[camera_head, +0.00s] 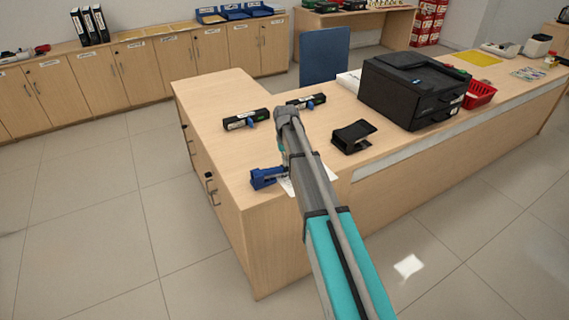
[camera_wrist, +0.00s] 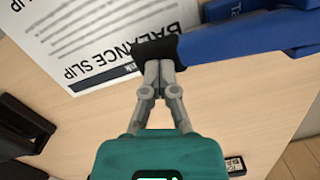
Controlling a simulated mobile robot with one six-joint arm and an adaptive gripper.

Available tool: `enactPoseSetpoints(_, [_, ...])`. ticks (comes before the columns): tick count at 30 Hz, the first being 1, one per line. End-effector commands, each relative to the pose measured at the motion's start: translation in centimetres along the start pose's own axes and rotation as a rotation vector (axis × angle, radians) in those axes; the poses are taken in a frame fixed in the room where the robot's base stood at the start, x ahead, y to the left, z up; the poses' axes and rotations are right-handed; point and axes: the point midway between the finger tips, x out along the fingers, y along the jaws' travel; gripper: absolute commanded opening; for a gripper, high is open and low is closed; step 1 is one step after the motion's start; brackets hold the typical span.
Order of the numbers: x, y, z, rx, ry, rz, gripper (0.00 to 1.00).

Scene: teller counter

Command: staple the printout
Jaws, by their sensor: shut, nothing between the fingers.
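The printout (camera_wrist: 95,25), a white sheet headed BALANCE SLIP, lies on the counter in the wrist view; a corner shows beside my arm in the head view (camera_head: 287,186). The blue stapler (camera_wrist: 240,38) has its black nose over the printout's edge by the heading. It also shows at the counter's near end in the head view (camera_head: 265,178). My gripper (camera_wrist: 159,66) is shut and empty, its fingertips at the stapler's black nose. I cannot tell whether they touch it.
A black desk item (camera_head: 353,136) stands right of my arm. Two dark label-bearing devices (camera_head: 246,119) (camera_head: 306,101) lie farther back. A black printer (camera_head: 412,90) and a red basket (camera_head: 478,95) stand to the right. The counter's left part is clear.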

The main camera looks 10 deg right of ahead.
Motion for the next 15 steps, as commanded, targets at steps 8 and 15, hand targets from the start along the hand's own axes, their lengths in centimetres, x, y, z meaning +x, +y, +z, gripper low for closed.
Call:
enactPoseSetpoints(8, [0.0,-0.02,0.05,0.0,-0.001,0.0,0.0])
enactPoseSetpoints(15, [-0.25,-0.03,-0.43,0.0,-0.001,0.0,0.0])
